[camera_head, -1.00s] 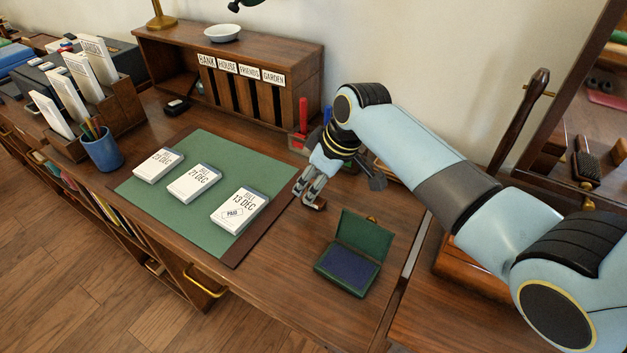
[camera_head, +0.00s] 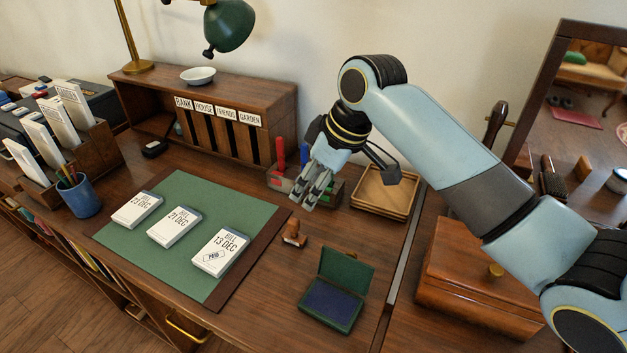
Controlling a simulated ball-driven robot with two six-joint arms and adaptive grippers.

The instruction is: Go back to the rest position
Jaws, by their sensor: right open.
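My right gripper (camera_head: 314,189) is open and empty above the desk, in front of a small tray with red and blue items. The right arm reaches in from the right. A wooden stamp (camera_head: 293,234) stands on the desk just below and in front of the gripper, apart from it. An open green ink pad box (camera_head: 333,302) lies to the right of the stamp. Three bill stacks lie on the green mat (camera_head: 195,277); the 13 DEC bill (camera_head: 219,252) bears a PAID mark. My left gripper is not in view.
A wooden organizer (camera_head: 262,98) with labelled slots stands at the back. A wooden box (camera_head: 476,281) lies under the arm, a mirror (camera_head: 590,110) stands at right, and a blue pencil cup (camera_head: 77,196) at left.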

